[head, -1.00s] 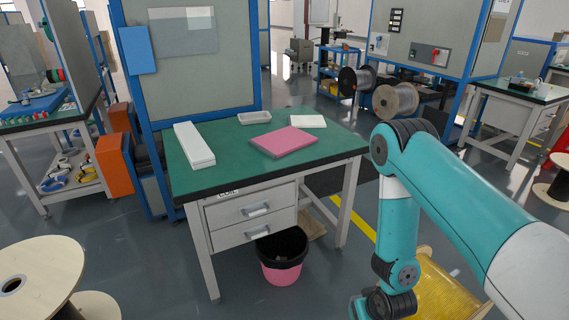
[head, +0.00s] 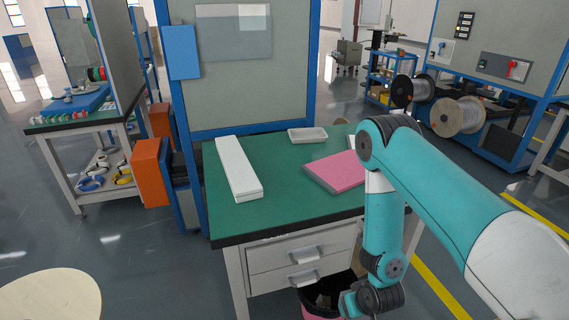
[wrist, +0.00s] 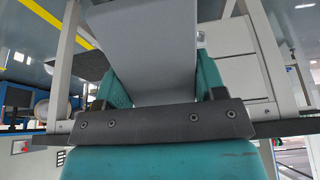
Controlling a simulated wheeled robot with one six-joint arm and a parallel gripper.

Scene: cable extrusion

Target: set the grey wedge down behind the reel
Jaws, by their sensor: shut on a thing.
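In the wrist view, my gripper (wrist: 160,88) is shut on the grey wedge (wrist: 150,40), a smooth grey piece that reaches up past the top of the picture. In the head view, my gripper and the wedge are out of frame below my arm. I cannot tell which reel the task means.
A green-topped workbench (head: 280,195) stands ahead, with a white box (head: 238,168), a pink slab (head: 337,171) and a tray (head: 307,135) on it. A bin (head: 325,295) is below, partly behind my arm. Orange boxes (head: 150,172) stand left. Floor at left is open.

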